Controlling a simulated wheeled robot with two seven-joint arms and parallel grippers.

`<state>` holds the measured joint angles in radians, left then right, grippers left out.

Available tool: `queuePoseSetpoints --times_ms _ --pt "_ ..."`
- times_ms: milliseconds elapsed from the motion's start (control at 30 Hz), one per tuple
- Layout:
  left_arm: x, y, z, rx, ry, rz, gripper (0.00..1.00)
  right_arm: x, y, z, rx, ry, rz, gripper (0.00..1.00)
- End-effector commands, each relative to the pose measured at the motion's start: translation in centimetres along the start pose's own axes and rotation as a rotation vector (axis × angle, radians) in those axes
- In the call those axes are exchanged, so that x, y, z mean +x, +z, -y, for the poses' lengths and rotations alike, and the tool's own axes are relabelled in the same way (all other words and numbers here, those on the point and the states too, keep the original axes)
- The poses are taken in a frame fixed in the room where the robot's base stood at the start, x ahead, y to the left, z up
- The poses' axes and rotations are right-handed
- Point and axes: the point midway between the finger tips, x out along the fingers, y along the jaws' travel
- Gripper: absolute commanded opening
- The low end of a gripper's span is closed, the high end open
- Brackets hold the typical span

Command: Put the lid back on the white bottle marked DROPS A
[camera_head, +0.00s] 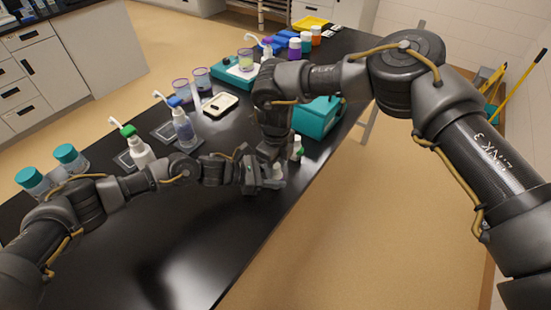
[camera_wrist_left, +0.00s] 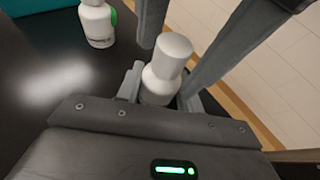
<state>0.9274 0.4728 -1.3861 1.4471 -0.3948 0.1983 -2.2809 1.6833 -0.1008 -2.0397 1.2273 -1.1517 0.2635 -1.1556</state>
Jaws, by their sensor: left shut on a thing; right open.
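My left gripper (camera_wrist_left: 162,94) is shut on a small white bottle (camera_wrist_left: 158,86), held upright above the black table near its right edge. A white cylindrical lid (camera_wrist_left: 174,46) sits at the bottle's top; I cannot tell whether it is fully seated. My right gripper (camera_wrist_left: 188,40) comes from above, its open fingers on either side of the lid, not clamped. In the head view the left gripper (camera_head: 262,180) and right gripper (camera_head: 272,158) meet closely, and the held bottle (camera_head: 278,171) is mostly hidden. No marking on it is readable.
Another white bottle with a green patch (camera_wrist_left: 98,24) stands close by, also in the head view (camera_head: 297,148), beside a teal box (camera_head: 317,117). The table's front (camera_head: 190,240) is clear.

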Motion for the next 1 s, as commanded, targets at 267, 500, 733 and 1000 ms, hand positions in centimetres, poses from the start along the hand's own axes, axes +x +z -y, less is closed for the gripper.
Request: queuePoseSetpoints --times_ms 267,500,733,1000 --pt "0.00 0.03 -0.01 0.000 0.000 0.001 0.00 0.03 0.00 0.01 0.000 -0.001 0.000 0.41" --pt "0.00 0.03 -0.01 0.000 0.000 0.001 0.00 0.02 0.00 0.02 0.000 -0.001 0.000 0.09" --pt "0.00 0.02 0.00 0.000 0.000 0.001 0.00 0.05 0.01 0.01 0.084 0.000 0.001 0.00" --pt "0.00 0.02 0.01 0.000 0.000 0.000 0.00 0.02 -0.02 0.06 0.288 -0.002 0.000 0.00"
